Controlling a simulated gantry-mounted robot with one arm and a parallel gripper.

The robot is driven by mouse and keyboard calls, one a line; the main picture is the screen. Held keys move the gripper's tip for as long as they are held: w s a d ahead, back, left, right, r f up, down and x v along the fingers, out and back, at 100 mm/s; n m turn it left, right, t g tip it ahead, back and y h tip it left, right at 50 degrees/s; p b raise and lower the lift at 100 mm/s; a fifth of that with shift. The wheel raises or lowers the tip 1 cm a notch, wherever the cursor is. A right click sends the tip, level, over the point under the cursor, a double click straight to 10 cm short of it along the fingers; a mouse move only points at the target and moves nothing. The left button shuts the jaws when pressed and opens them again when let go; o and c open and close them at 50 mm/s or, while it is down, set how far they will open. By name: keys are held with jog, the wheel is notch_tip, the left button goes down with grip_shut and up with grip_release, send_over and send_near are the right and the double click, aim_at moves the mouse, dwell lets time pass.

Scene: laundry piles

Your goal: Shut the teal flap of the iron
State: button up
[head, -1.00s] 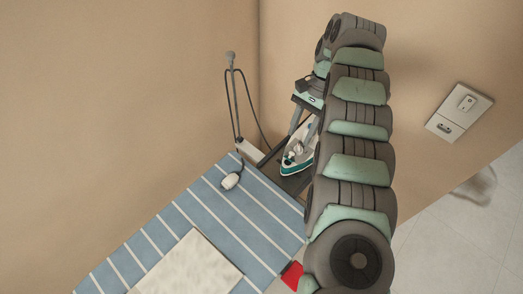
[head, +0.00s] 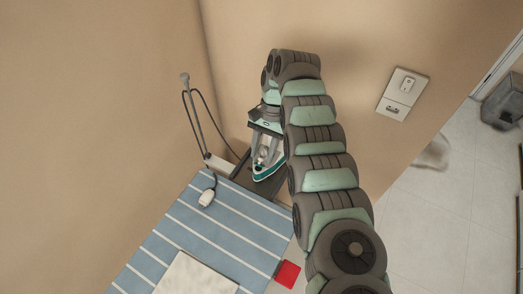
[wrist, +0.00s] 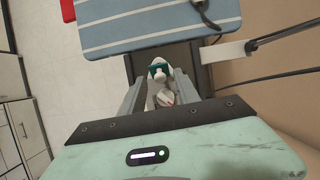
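The white and teal iron (head: 266,172) rests on the dark end of the ironing board, partly hidden by my gripper and arm in the head view. My gripper (head: 266,150) hangs above the iron. In the wrist view the iron (wrist: 161,92) shows between the two grey fingers of my gripper (wrist: 160,80), which are apart with a gap between them. A teal part (wrist: 160,69) lies across the iron just beyond the fingertips; I cannot tell whether this is the flap or whether it is up or down. No contact with the iron is clear.
A blue striped ironing board (head: 232,222) carries a pale folded cloth (head: 190,277) and a white plug-like piece (head: 206,197) on a cord. A thin cord post (head: 192,110) stands behind. A red item (head: 287,274) lies beside the board. Walls are close behind.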

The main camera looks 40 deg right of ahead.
jog(key=shift+c, duration=0.4)
grip_shut()
jog(key=shift+r+p, duration=0.1)
jog(key=shift+p, duration=0.7)
